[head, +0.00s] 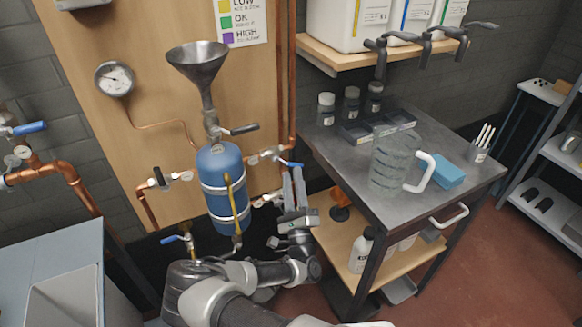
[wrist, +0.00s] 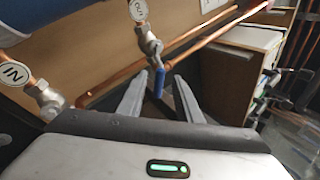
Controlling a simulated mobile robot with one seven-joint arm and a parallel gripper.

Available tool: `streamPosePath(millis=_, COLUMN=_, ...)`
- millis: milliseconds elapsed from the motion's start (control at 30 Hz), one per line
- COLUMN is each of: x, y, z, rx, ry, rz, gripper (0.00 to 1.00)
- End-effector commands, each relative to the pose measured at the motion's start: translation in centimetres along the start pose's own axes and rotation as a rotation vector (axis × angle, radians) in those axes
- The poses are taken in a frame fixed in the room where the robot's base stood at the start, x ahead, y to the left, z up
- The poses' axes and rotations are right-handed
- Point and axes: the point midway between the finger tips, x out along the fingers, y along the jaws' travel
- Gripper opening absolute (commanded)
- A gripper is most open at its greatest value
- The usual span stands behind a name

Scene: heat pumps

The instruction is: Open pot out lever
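My gripper (head: 293,174) is beside the blue pot (head: 222,190) on its right, fingers pointing up. In the head view, a valve with a blue lever (head: 291,164) sits at the fingertips. In the wrist view, the open fingers (wrist: 161,77) have a blue lever (wrist: 159,82) just beyond and between their tips, hanging from a valve (wrist: 149,42) with a round tag (wrist: 138,10). The tag's writing is only partly legible. The gap between fingers and lever is small; I cannot tell whether either finger touches it.
Another valve (wrist: 44,102) with an "IN" tag (wrist: 14,73) is at left in the wrist view. Copper pipes run beside the valves. A metal table (head: 345,155) with a glass jug (head: 388,162) stands close on the right.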

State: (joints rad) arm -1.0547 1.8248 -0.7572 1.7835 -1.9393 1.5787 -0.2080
Motion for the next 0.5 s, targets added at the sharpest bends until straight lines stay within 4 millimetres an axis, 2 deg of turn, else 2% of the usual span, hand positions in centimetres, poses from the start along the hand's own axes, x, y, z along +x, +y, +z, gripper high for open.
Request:
streamPosePath(millis=100, x=-3.1, y=0.0, z=0.0, rx=-0.003, ry=-0.001, rz=0.004, gripper=0.32)
streamPosePath(millis=300, x=-8.0, y=0.0, z=0.0, rx=-0.002, ry=-0.001, rz=0.003, gripper=0.32)
streamPosePath(millis=500, x=-11.3, y=0.0, z=0.0, rx=-0.001, ry=0.000, rz=0.002, gripper=0.32)
